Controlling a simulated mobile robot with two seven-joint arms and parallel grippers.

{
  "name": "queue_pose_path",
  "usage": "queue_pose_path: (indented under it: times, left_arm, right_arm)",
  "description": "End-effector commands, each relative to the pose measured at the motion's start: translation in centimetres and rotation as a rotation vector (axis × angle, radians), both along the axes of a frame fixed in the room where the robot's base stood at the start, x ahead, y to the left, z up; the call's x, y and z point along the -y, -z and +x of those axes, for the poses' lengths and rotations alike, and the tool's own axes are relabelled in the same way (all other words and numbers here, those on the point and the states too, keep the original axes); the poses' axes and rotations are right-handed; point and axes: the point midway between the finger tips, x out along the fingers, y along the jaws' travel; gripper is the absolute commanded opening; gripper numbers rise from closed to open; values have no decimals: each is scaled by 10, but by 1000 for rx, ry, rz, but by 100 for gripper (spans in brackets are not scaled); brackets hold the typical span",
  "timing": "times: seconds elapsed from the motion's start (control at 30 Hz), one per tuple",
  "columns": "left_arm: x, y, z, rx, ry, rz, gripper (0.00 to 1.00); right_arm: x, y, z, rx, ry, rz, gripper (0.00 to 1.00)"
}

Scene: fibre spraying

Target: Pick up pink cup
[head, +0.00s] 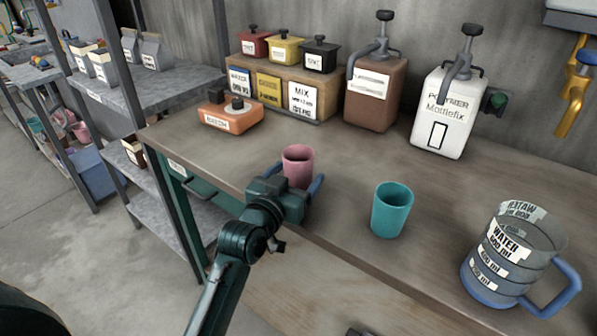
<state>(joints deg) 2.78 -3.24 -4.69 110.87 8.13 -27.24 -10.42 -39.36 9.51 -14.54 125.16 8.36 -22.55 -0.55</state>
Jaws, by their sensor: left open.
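The pink cup (298,163) stands upright on the brown workbench (345,205), near its front edge, left of a teal cup. My left gripper (293,184) is at the pink cup, coming from the front. Its blue fingers are open, one on each side of the cup, and the gripper body hides the cup's lower part. I cannot tell whether either finger touches the cup.
A teal cup (391,209) and a clear water jug (512,254) stand to the right. Behind are an orange box (231,116), a brown pump container (372,95) and a white pump container (447,112). Grey shelves (150,82) stand at left.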

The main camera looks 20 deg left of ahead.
Motion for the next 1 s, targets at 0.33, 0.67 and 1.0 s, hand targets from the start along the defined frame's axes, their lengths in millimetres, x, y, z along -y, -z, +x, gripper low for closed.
queue_pose_path:
  times: [0.33, 0.67, 1.0]
  left_arm:
    - [0, 0, 0, 0, 0, 0, 59]
    - [0, 0, -1, 0, 0, 0, 32]
    - [0, -2, 0, 1, 0, 0, 30]
  right_arm:
    - [0, -1, 1, 2, 0, 1, 36]
    - [0, -1, 1, 3, 0, 0, 36]
    - [0, -2, 1, 4, 1, 0, 36]
